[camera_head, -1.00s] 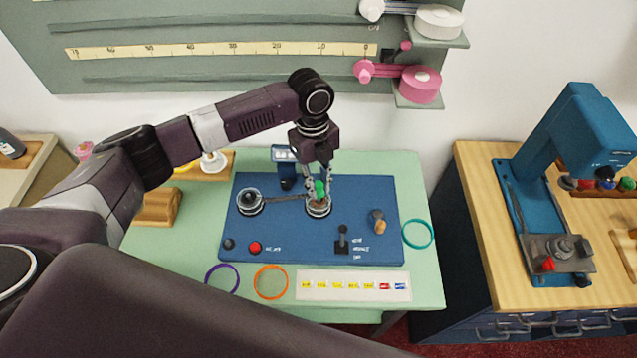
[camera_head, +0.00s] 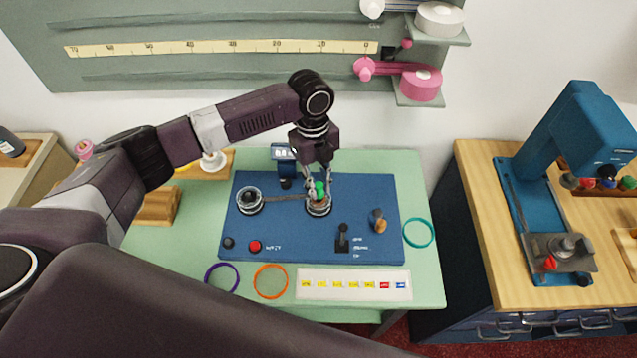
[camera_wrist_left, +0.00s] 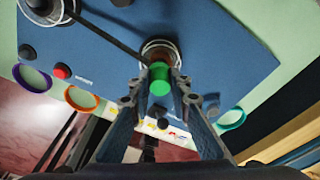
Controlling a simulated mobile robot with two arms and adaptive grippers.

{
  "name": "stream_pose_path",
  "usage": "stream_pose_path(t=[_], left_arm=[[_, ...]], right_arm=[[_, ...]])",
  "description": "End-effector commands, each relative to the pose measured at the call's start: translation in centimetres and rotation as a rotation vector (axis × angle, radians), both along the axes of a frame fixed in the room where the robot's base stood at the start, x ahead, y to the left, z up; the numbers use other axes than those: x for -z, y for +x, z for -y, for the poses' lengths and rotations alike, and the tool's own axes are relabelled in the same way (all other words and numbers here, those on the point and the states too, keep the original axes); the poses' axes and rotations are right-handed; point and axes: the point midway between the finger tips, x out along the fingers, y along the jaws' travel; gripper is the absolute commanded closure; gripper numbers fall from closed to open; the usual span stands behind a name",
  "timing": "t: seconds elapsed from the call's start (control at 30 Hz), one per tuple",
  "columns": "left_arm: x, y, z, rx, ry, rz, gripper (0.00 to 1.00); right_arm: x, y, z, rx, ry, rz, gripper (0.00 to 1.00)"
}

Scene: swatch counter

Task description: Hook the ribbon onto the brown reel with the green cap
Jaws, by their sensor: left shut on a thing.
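The brown reel (camera_head: 320,203) sits in a clear round holder on the right part of the blue machine panel, its green cap (camera_head: 320,187) on top. My left gripper (camera_head: 318,183) points down over it, fingers closed around the green cap. In the left wrist view the green cap (camera_wrist_left: 160,78) lies between the fingertips, with a little brown of the reel behind it. The dark ribbon (camera_head: 285,198) runs from the supply spool (camera_head: 249,201) on the left towards the brown reel. Its end at the reel is too small to tell whether it is hooked. My right gripper is out of view.
The panel carries a red button (camera_head: 254,246), a black lever (camera_head: 342,240) and a brown knob (camera_head: 378,222). Purple, orange and teal rings (camera_head: 418,233) lie around it on the green table. A small display (camera_head: 284,155) stands behind.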

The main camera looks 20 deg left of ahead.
Motion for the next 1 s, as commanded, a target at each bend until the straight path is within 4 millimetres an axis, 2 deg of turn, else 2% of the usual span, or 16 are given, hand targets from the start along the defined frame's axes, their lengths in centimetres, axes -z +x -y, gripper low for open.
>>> stream_pose_path(t=[0.53,0.83,0.87,1.0], left_arm=[[1.7,0.0,0.0,0.000,0.001,0.001,0.92],[1.9,0.0,0.0,0.000,0.001,0.001,0.92],[1.9,0.0,0.0,0.000,0.001,0.001,0.81],[1.9,0.0,0.0,0.000,0.000,0.000,0.66]], right_arm=[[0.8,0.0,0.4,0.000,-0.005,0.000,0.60],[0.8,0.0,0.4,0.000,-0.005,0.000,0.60],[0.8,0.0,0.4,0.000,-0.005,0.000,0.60],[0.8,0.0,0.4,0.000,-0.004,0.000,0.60]])
